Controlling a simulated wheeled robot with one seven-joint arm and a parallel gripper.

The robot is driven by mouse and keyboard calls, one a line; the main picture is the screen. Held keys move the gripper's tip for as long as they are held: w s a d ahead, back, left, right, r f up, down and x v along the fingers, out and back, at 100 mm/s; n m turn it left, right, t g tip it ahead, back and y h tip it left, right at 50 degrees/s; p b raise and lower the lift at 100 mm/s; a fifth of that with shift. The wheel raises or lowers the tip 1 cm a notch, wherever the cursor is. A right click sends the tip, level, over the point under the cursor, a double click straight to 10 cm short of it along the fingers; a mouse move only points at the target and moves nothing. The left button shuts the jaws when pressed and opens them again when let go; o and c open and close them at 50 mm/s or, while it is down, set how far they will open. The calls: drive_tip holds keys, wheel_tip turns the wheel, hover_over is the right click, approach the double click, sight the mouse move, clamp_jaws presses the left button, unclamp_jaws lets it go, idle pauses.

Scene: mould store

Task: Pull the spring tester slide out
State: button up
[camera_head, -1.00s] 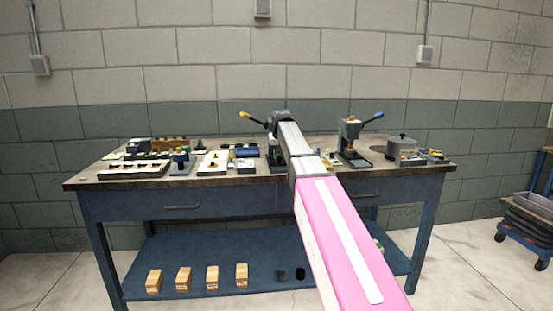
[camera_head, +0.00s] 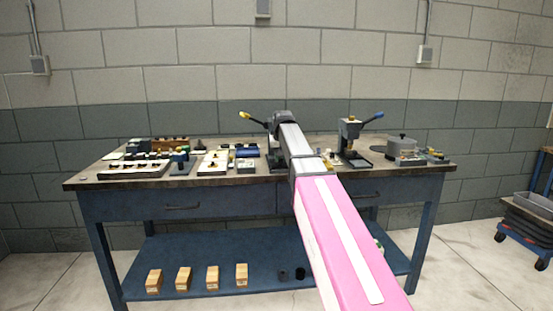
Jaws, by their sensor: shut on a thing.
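My grey and pink arm reaches from the bottom right over the workbench (camera_head: 120,180). Its wrist end hangs over the middle of the bench top, and my gripper is hidden behind it. A lever with a yellow knob (camera_head: 246,116) sticks out left of the wrist; the device it belongs to is mostly covered by my arm. A similar bench device with a blue-tipped lever (camera_head: 350,132) stands just to the right. I cannot tell for sure which device is the spring tester. Its slide does not show clearly, and what my jaws touch is hidden.
Several small fixtures and a white plate (camera_head: 215,160) crowd the left of the bench. Wooden blocks (camera_head: 154,281) line the lower shelf. A trolley with trays (camera_head: 527,220) stands at far right. The floor in front is clear.

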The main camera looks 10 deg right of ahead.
drive_tip(key=shift+s, duration=0.25)
drive_tip(key=shift+s, duration=1.35)
drive_tip(key=o, duration=1.5)
drive_tip(key=shift+c, duration=0.2)
drive_tip(key=shift+r, duration=0.1)
wheel_tip(320, 180, up, 7)
